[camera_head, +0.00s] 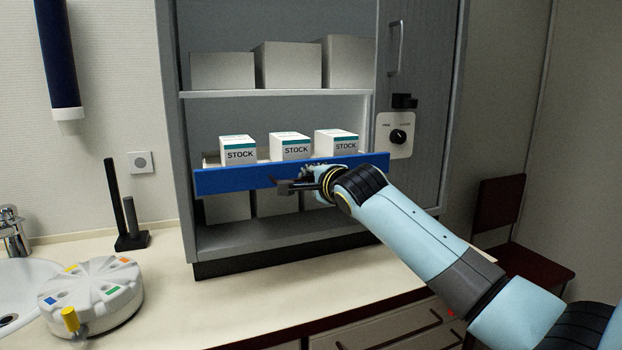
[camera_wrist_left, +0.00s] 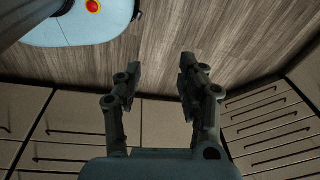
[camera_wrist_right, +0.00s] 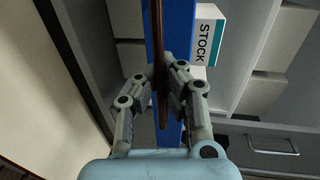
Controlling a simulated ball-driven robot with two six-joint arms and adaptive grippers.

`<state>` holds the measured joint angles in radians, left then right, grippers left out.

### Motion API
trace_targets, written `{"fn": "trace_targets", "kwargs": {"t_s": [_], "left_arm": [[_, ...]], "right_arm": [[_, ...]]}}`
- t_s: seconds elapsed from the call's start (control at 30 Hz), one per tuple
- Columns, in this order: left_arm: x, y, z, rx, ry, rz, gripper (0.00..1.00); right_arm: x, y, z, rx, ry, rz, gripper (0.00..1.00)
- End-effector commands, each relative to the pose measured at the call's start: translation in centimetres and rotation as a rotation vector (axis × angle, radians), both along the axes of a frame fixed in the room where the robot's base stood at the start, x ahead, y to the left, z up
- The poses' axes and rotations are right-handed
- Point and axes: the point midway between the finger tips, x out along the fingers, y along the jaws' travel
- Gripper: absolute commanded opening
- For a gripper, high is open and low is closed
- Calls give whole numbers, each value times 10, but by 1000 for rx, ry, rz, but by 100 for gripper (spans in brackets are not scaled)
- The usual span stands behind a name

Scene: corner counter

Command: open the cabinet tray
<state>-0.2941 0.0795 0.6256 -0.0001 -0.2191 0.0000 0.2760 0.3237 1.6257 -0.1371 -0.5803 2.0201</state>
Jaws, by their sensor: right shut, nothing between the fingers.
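The cabinet tray has a blue front (camera_head: 235,180) and carries three white boxes marked STOCK (camera_head: 290,148). It sits at middle height in the open grey cabinet (camera_head: 175,120). I cannot tell how far out it stands. My right gripper (camera_head: 285,186) is at the blue front, and its fingers are closed together with nothing held. In the right wrist view its fingertips (camera_wrist_right: 164,75) lie at a thin dark brown bar (camera_wrist_right: 157,40) running along the blue front, probably the handle. My left gripper (camera_wrist_left: 160,75) is open and empty, seen only in the left wrist view.
Grey boxes (camera_head: 288,66) stand on the upper shelf. A dial panel (camera_head: 396,136) is right of the opening. A round white device (camera_head: 90,298), a dark stand (camera_head: 130,238) and a sink (camera_head: 22,285) are at left. The counter (camera_head: 210,305) before the cabinet is clear.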

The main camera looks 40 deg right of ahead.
Motion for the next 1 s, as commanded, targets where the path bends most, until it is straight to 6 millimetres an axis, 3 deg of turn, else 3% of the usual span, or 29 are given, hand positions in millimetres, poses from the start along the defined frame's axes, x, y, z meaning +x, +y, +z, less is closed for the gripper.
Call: {"fn": "trace_targets", "kwargs": {"t_s": [0.2, 0.47, 0.77, 1.0], "left_arm": [[-7, 0, -1, 0, 10, 1, 40], [-9, 0, -1, 0, 14, 1, 40], [-10, 3, -1, 3, 15, 0, 40], [-9, 2, -1, 1, 13, 0, 40]], "right_arm": [[0, 0, -1, 1, 3, -1, 1], [0, 0, -1, 0, 1, 0, 32], [-3, 0, 0, -1, 1, 0, 32], [-42, 10, 7, -5, 1, 2, 32]]}}
